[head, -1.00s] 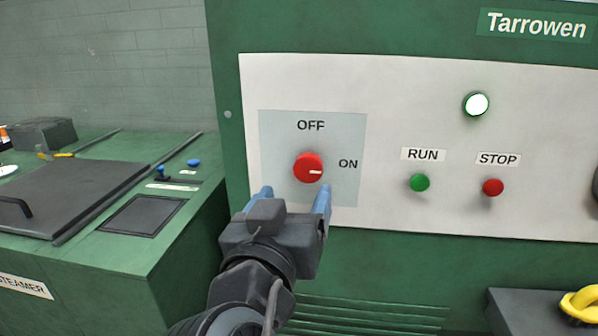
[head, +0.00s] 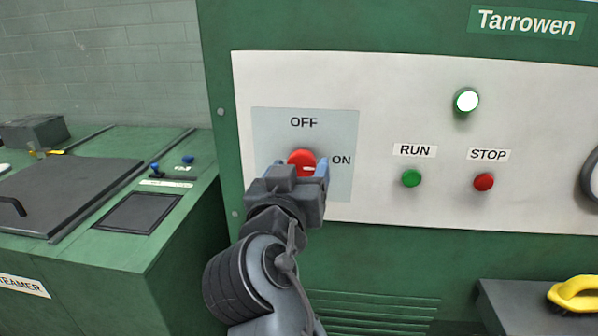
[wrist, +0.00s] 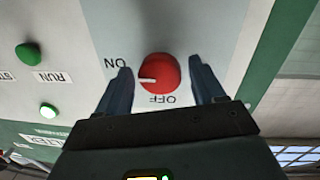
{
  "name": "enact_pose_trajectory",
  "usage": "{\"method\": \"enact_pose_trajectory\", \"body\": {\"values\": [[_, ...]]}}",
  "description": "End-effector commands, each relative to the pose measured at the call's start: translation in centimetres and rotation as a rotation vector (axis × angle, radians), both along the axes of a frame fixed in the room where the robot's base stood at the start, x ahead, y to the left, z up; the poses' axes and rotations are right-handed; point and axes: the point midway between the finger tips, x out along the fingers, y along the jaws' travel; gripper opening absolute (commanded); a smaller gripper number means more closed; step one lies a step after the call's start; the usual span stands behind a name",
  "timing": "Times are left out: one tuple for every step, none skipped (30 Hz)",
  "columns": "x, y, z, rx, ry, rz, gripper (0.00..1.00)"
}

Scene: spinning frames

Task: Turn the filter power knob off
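The filter power knob (head: 301,158) is red and round with a white mark, on a pale blue panel with OFF above it and ON to its right. Its mark points right, toward ON. In the wrist view, which is turned over, the knob (wrist: 160,70) sits between my fingers with its mark pointing toward the ON label. My gripper (head: 301,166) is open, with one blue finger on either side of the knob; it also shows in the wrist view (wrist: 160,66). Narrow gaps show between knob and fingers. My gripper hides the knob's lower part in the head view.
A green RUN button (head: 411,178), a red STOP button (head: 484,182) and a lit white lamp (head: 466,101) are on the panel to the right. A green steamer (head: 185,225) stands at the left. A yellow handle (head: 575,292) is at the lower right.

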Motion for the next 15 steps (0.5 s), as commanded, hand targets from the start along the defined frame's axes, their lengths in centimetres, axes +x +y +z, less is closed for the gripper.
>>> {"method": "enact_pose_trajectory", "body": {"values": [[-0.01,0.0,0.0,0.0,0.0,0.0,0.63],[-0.01,0.0,0.0,0.0,0.0,0.0,0.6],[-0.02,0.0,0.0,0.0,0.0,0.0,0.56],[-0.02,0.0,0.0,0.0,0.0,0.0,0.53],[-0.02,0.0,0.0,0.0,0.0,0.0,0.51],[-0.02,0.0,0.0,0.0,0.0,0.0,0.47],[-0.02,0.0,0.0,0.0,0.0,0.0,0.44],[-0.02,0.0,0.0,0.0,0.0,0.0,0.41],[-0.03,0.0,0.0,0.0,0.0,0.0,0.37],[-0.03,0.0,0.0,0.0,0.0,0.0,0.34],[-0.03,-0.01,0.0,0.0,0.0,0.0,0.31],[-0.03,0.0,0.0,0.0,0.0,0.0,0.28],[-0.03,0.0,0.0,0.0,0.0,0.0,0.25],[-0.03,-0.01,0.0,0.0,0.0,0.0,0.22],[-0.03,-0.01,0.0,0.0,0.0,0.0,0.2]]}}
